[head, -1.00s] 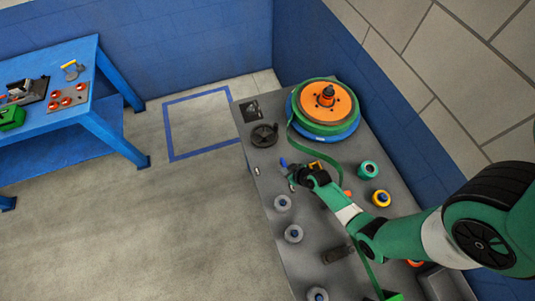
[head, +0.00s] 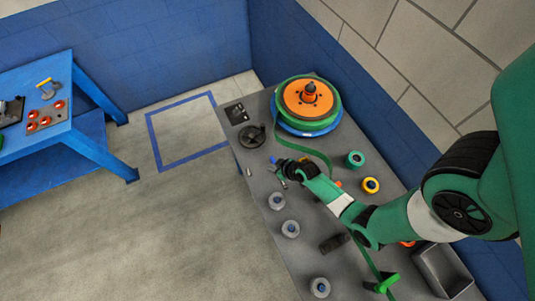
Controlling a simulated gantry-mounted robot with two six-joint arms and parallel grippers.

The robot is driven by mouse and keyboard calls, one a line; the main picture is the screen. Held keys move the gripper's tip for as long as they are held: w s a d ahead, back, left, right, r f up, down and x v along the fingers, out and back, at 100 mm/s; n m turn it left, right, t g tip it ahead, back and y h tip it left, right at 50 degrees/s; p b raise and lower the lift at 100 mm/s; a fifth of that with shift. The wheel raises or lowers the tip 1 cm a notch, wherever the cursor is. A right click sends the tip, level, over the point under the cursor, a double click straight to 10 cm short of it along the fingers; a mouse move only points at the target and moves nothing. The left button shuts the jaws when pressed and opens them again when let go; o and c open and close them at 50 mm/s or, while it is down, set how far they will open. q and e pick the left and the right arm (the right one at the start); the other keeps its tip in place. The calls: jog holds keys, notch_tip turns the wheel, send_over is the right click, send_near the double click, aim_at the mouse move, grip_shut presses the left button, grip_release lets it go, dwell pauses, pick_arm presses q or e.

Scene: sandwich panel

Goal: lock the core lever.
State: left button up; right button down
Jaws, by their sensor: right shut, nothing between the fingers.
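My right gripper (head: 284,178) is low over the left part of the grey panel table, shut and empty. A small blue-tipped piece (head: 273,159) shows just beyond its fingertips; I cannot tell whether they touch. A reel with an orange disc (head: 307,98) and a dark central hub knob (head: 309,90) stands at the far end, well beyond the gripper. A green handle-like part (head: 381,284) is at the near end. I cannot tell which part is the core lever. My left gripper is not in view.
A black handwheel (head: 252,136) lies left of the reel. Several grey knobs (head: 290,229) line the left edge. A green strap (head: 308,149) curves from the reel. A blue workbench (head: 75,140) stands left across open floor.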

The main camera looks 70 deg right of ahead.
jog(key=s+r, duration=0.1)
jog(key=d+r, duration=0.1)
jog(key=r, duration=0.1)
jog(key=s+d+r, duration=0.1)
jog(key=shift+s+d+r+p, duration=0.2)
jog(key=shift+s+r+p, duration=0.1)
